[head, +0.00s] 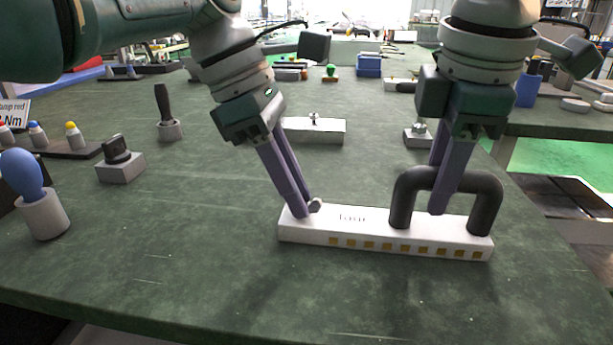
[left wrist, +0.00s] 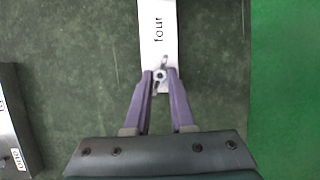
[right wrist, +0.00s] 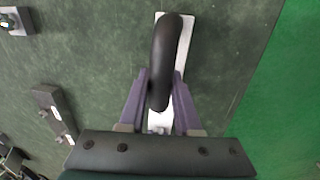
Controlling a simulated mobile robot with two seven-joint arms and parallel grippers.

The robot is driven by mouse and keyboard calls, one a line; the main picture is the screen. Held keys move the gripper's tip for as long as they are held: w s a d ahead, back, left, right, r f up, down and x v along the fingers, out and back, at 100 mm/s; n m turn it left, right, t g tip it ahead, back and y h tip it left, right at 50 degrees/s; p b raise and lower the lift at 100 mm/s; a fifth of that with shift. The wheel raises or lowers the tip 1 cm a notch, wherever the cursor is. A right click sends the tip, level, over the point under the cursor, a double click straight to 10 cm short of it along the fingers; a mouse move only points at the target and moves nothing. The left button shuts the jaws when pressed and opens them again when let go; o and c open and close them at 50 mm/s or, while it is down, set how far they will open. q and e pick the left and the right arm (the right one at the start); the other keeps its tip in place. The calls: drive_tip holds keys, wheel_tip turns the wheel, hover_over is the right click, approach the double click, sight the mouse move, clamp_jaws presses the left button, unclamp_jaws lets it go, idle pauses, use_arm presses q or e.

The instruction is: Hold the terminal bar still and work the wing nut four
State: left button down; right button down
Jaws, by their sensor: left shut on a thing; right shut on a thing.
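The terminal bar (head: 360,233) is a long white block with a row of yellow squares on its front side, lying on the green bench. The word "four" shows on its top in the left wrist view (left wrist: 158,45). A black arched handle (head: 484,205) stands on its right part. My right gripper (head: 437,208) is shut on this handle, which also shows between the fingers in the right wrist view (right wrist: 165,60). A small grey wing nut (head: 316,205) sits near the bar's left end. My left gripper (head: 305,212) is shut on the wing nut, seen between its fingertips in the left wrist view (left wrist: 160,75).
Another white block (head: 315,131) with a small fitting stands behind the bar. A blue-knobbed tool (head: 22,175) in a grey holder and a black knob on a grey block (head: 120,168) stand at the left. The bench in front is clear.

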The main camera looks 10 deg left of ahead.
use_arm(q)
drive_tip(key=shift+m, duration=0.3)
drive_tip(key=c, duration=0.8)
unclamp_jaws()
drive_tip(key=shift+o, duration=0.2)
drive_tip(key=v, duration=1.2)
